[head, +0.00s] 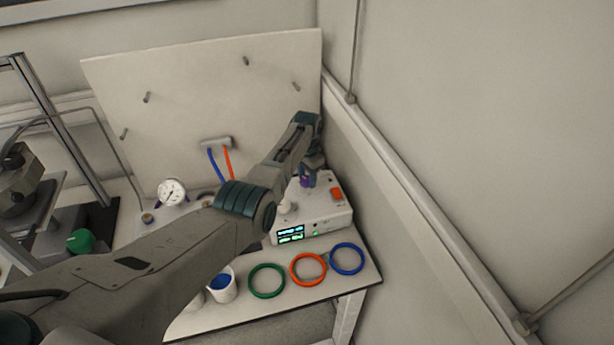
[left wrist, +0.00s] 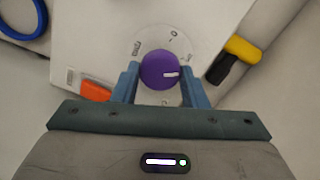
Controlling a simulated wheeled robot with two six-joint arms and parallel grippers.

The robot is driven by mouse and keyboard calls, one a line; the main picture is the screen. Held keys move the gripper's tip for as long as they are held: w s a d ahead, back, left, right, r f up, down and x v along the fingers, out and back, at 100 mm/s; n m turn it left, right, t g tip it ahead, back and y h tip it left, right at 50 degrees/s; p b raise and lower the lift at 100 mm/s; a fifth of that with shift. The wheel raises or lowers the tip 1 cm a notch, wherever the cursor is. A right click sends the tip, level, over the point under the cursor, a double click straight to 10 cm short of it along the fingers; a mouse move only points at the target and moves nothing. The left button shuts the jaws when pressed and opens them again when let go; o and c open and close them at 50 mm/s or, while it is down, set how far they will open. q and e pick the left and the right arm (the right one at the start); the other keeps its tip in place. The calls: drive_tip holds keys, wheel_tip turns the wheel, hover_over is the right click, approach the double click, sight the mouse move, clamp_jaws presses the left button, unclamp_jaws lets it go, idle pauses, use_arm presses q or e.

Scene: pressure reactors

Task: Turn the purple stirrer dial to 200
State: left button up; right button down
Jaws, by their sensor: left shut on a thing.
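The purple stirrer dial (left wrist: 158,66) sits on top of the white control box (head: 335,216). In the left wrist view it is a round knob with a white pointer mark toward the right of the picture. A printed scale surrounds it, but its figures are too small to read for certain. My left gripper (left wrist: 161,84) is shut on the dial, one finger on each side. In the head view the dial (head: 306,181) is mostly hidden by my left gripper (head: 308,178). The box's front has two lit green and blue displays (head: 290,235), unreadable here. My right gripper is out of view.
An orange-red switch (head: 337,193) is beside the dial on the box. Green (head: 267,295), orange (head: 325,275) and blue (head: 362,262) rings lie in front of it. A white cup with blue contents (head: 222,292) and a pressure gauge (head: 171,191) stand left. A wall rises close on the right.

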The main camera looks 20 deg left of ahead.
sight(307, 179)
use_arm(q)
drive_tip(key=o, duration=1)
drive_tip(key=shift+w+r, duration=0.1)
drive_tip(key=shift+r, duration=0.05)
drive_tip(key=shift+c, duration=0.2)
drive_tip(key=shift+r, duration=0.4)
wheel_tip(307, 179, up, 10)
drive_tip(key=b, duration=0.2)
drive_tip(key=shift+f, duration=0.1)
